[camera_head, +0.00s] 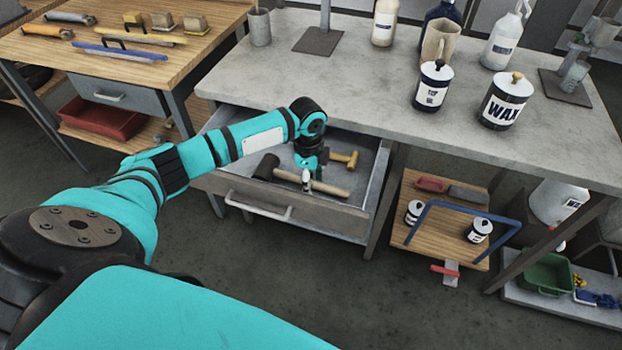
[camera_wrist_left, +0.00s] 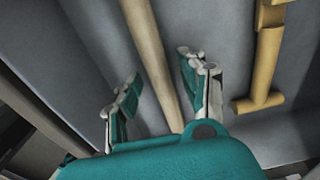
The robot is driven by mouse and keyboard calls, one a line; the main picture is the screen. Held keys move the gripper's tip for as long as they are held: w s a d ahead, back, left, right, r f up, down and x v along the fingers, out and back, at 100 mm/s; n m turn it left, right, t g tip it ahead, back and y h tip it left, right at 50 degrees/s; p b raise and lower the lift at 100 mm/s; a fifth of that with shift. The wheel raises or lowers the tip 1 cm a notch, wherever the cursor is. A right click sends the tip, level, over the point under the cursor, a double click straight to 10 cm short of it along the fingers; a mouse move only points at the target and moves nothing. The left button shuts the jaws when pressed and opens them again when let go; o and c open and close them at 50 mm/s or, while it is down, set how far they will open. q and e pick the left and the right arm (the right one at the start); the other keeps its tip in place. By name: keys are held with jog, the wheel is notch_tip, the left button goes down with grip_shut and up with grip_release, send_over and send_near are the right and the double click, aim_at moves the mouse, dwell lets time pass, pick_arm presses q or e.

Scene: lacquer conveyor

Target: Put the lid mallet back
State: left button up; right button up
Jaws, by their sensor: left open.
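A mallet with a black head and a long pale wooden handle (camera_head: 334,189) lies in the open drawer (camera_head: 272,212); its handle also shows in the left wrist view (camera_wrist_left: 152,62). A smaller yellow wooden mallet (camera_head: 348,159) lies behind it, and in the left wrist view it is on the right (camera_wrist_left: 266,65). My left gripper (camera_head: 308,184) is open and points down into the drawer. In the left wrist view its fingers (camera_wrist_left: 159,68) are on either side of the pale handle, not closed on it. My right gripper is out of view.
The drawer hangs under a grey worktop (camera_head: 350,85) that holds a WAX tin (camera_head: 503,108), another lidded tin (camera_head: 432,86) and bottles. A wooden bench (camera_head: 60,60) with tools stands at the back left. A low wooden shelf (camera_head: 420,230) with small tins is right of the drawer.

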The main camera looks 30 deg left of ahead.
pick_arm(q)
notch_tip(320, 180, up, 12)
jog(key=shift+a+r, duration=0.15)
jog(key=shift+a, duration=0.1)
jog(key=shift+s, duration=0.1)
dwell(0.5)
